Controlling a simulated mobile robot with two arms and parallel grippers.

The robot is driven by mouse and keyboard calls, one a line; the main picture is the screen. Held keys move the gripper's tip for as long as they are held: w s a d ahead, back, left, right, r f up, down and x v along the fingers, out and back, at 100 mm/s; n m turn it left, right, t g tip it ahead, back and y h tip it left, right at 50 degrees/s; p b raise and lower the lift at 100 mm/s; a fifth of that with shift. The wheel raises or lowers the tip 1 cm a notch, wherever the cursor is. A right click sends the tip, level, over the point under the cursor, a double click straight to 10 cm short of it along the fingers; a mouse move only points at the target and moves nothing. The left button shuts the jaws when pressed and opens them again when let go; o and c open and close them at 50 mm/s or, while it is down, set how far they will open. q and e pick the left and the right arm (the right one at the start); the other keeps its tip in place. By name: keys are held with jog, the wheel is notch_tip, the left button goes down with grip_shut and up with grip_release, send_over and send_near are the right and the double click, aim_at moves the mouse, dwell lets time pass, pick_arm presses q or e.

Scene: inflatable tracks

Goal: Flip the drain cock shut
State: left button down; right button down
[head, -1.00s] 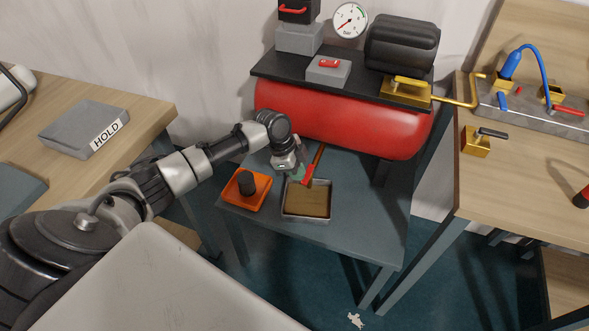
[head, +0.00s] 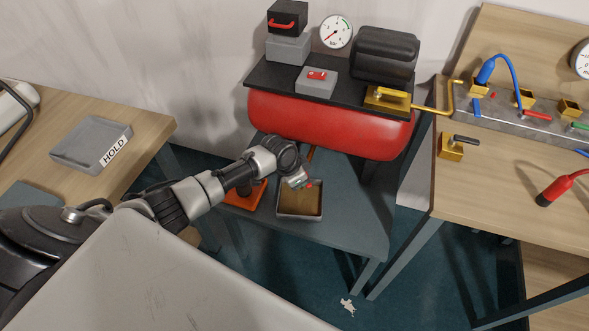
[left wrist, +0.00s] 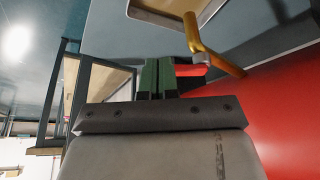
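The drain cock's red lever (left wrist: 190,70) lies crosswise beside my left gripper's fingers in the left wrist view, and its brass pipe (left wrist: 208,47) slants toward the red tank (left wrist: 275,110). My left gripper (left wrist: 158,62) has its two green fingers together, with no object visible between them. The lever meets or passes behind the finger on its side; I cannot tell whether they touch. In the head view the left gripper (head: 306,185) is below the red tank (head: 330,124), above the catch tray (head: 299,212). It hides most of the cock; a bit of red shows at its tip. My right gripper is out of view.
An orange block with a dark knob (head: 245,194) stands left of the tray, partly behind my left arm. The tank's table (head: 350,205) is clear right of the tray. A workbench (head: 490,190) with hoses and fittings stands at right, a HOLD tray (head: 88,145) at left.

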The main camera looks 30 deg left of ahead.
pick_arm(q)
jog(key=n+p, duration=0.1)
jog(key=d+n, duration=0.1)
jog(key=y+p, duration=0.1)
jog(key=shift+w+d+r+n+t+p, duration=0.25)
jog(key=shift+w+n+t+p, duration=0.05)
jog(key=shift+n+p, duration=0.1)
jog(key=shift+w+d+n+y+p, duration=0.35)
jog(key=shift+n+p, duration=0.2)
jog(key=shift+n, duration=0.35)
jog(key=n, duration=0.1)
jog(key=w+n, duration=0.1)
jog(key=n+y+p, duration=0.1)
jog(key=shift+w+d+f, duration=0.15)
jog(key=shift+d+f, duration=0.1)
jog(key=shift+d, duration=0.15)
jog(key=shift+a, duration=0.2)
jog(key=shift+w+a, duration=0.3)
jog(key=shift+a, duration=0.3)
jog(key=shift+s, duration=0.1)
